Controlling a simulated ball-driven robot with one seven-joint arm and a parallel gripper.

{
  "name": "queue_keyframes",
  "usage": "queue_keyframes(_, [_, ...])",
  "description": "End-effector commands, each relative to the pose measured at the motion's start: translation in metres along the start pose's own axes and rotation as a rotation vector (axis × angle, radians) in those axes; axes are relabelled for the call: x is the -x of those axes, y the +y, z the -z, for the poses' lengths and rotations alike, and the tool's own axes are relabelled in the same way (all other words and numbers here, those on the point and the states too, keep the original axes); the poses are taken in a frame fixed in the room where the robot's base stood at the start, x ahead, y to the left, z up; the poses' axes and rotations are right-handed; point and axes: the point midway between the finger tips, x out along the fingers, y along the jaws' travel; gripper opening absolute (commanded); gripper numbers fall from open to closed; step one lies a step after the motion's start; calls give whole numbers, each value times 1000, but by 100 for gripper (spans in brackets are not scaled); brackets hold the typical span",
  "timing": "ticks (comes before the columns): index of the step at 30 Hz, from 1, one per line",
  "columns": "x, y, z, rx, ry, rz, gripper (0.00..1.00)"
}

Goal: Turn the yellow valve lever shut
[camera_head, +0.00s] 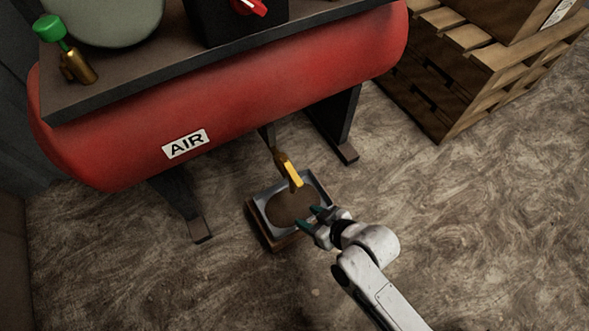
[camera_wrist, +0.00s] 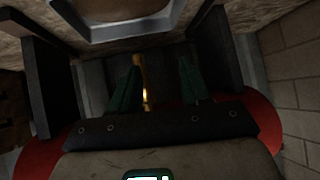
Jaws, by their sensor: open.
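The yellow valve lever (camera_head: 290,171) hangs below the red air tank, angled down and to the right from a small brass valve (camera_head: 277,155). My gripper (camera_head: 314,219) is open and empty, to the lower right of the lever and over the tray's right side. The wrist view shows the two dark green fingers (camera_wrist: 158,82) spread apart. A brass-yellow piece of the valve (camera_wrist: 140,70) shows between them in the picture, nearer the left finger. I cannot tell its depth or whether it touches, and its lower part is dim.
A metal tray (camera_head: 262,220) of brown liquid on a wooden base sits under the lever. The red tank (camera_head: 270,95) and its dark legs (camera_head: 339,120) bound the space. A wooden pallet (camera_head: 450,90) stands at the upper right. The floor at the right is clear.

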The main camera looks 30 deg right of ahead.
Motion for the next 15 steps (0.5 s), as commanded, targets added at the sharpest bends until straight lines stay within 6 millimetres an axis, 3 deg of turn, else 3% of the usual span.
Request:
queue_keyframes(7, [-4, -11, 28, 4, 324, -48, 47])
queue_keyframes(15, [19, -1, 35, -8, 604, -197, 47])
